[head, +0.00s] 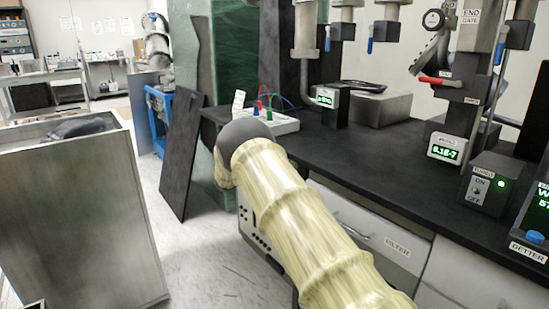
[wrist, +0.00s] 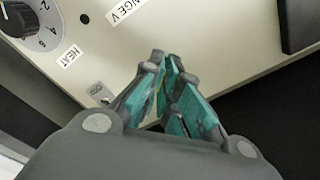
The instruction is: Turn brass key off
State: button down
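My gripper (wrist: 163,60) shows in the wrist view, with teal pads in grey fingers. The fingertips come together in front of a cream instrument panel (wrist: 215,45). No brass key can be made out. The area between and behind the fingers is hidden, so I cannot tell if anything is held there.
A black dial marked HEAT (wrist: 32,22) is at the panel's upper left. The dark bench (head: 375,160) carries a white box with coloured plugs (head: 284,124), a gauge readout (head: 444,150) and an ON/OFF box (head: 490,185). A grey metal cabinet (head: 75,220) stands left; floor between is free.

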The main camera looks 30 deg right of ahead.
jog(key=shift+n+p, duration=3.4)
jog(key=shift+n, duration=1.5)
jog(key=shift+f, duration=0.1)
jog(key=c, duration=1.7)
grip_release()
jog(key=shift+a, duration=0.1)
jog(key=a, duration=0.8)
jog(key=s+a, duration=0.1)
jog(key=a, duration=0.2)
jog(key=shift+a, duration=0.4)
